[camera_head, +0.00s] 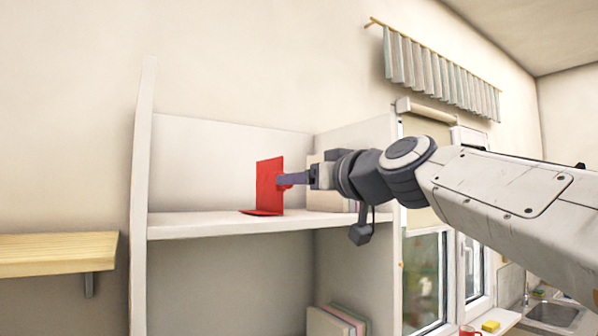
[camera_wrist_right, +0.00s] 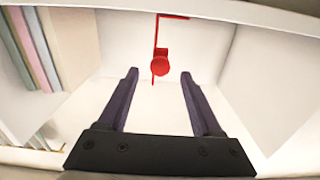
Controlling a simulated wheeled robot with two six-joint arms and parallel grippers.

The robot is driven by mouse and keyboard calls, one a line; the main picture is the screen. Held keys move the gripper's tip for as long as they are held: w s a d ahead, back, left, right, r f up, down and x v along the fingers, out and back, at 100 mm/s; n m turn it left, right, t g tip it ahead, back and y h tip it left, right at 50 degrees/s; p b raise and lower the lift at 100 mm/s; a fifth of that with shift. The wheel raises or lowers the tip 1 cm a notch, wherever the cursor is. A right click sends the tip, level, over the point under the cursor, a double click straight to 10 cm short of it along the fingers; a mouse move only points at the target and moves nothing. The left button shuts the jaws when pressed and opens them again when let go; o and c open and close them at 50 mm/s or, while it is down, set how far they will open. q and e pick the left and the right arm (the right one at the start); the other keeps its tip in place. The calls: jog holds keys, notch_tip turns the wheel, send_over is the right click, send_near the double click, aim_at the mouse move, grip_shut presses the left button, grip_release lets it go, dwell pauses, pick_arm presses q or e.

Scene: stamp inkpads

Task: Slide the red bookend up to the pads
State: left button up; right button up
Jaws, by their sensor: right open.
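The red bookend (camera_head: 269,187) stands upright on the white shelf, its flat foot on the board. In the right wrist view the bookend (camera_wrist_right: 154,40) shows nearly edge-on, with a round red knob facing me. My right gripper (camera_head: 291,180) comes in from the right at the bookend's knob side. In the right wrist view its two fingers (camera_wrist_right: 159,74) are open, with the knob between or just past the tips; I cannot tell if they touch. A pale upright block (camera_head: 329,200) stands right of the bookend, partly behind my gripper; I cannot tell if it is the pads. My left gripper is not in view.
The white shelf board (camera_head: 190,226) is clear left of the bookend. Coloured upright items (camera_wrist_right: 27,45) show at the left of the right wrist view. More upright items (camera_head: 335,321) stand on the lower shelf. A wooden wall shelf (camera_head: 55,254) is at far left.

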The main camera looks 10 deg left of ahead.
jog(key=p+x, duration=0.2)
jog(key=x, duration=0.2)
jog(key=shift+w+a+r, duration=0.1)
jog(key=shift+r, duration=0.05)
jog(key=shift+w+a, duration=0.35)
grip_shut()
dwell(1.0)
